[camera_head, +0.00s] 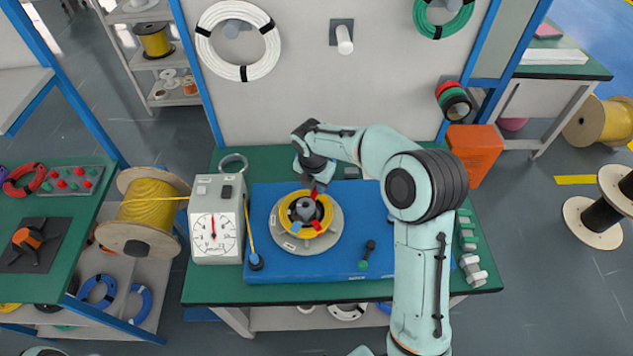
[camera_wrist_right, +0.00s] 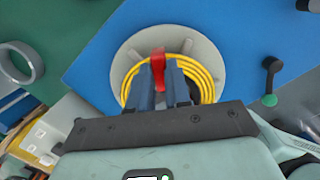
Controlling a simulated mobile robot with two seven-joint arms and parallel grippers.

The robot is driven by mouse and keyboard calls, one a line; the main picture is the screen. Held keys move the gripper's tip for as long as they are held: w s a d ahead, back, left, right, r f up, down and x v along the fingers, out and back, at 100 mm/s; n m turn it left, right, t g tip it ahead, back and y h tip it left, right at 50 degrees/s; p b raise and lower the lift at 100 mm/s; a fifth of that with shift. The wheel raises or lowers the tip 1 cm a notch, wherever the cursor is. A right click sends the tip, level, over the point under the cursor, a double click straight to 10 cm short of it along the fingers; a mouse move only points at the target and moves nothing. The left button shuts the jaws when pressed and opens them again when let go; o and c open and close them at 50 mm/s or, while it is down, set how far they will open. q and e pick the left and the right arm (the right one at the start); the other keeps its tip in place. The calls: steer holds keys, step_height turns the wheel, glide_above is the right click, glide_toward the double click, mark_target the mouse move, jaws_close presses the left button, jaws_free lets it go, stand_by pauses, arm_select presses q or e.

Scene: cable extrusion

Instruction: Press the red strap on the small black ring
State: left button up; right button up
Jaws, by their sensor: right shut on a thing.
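A yellow cable coil (camera_head: 325,211) lies around the hub of a round grey disc (camera_head: 290,239) on a blue board; the coil also shows in the wrist view (camera_wrist_right: 208,88). In the head view the right gripper (camera_head: 314,186) is at the coil's far side. Another red piece (camera_head: 317,225) shows on the coil's near right. I cannot make out a small black ring for certain. My left gripper is out of view.
A white dial gauge box (camera_head: 215,240) stands left of the blue board (camera_head: 340,265), beside a yellow cable spool (camera_head: 150,205). A black-and-green handle (camera_head: 367,252) stands on the board, right of the disc. An orange bin (camera_head: 473,150) is at the back right.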

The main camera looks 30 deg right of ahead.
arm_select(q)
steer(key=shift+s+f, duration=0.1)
arm_select(e)
steer(key=shift+f, duration=0.3)
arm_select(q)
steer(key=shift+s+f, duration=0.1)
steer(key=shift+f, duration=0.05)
arm_select(e)
steer(key=shift+f, duration=0.55)
steer(key=shift+s+f, duration=0.1)
stand_by(1.2)
steer(key=o, duration=0.9)
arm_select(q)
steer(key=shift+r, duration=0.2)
arm_select(e)
steer(key=shift+r+p, duration=1.05)
steer(key=shift+r, duration=1.05)
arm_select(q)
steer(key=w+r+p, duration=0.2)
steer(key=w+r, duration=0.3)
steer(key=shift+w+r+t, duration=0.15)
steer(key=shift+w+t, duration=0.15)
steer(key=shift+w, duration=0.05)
arm_select(e)
step_height(320, 180, up, 4)
steer(key=shift+f, duration=0.1)
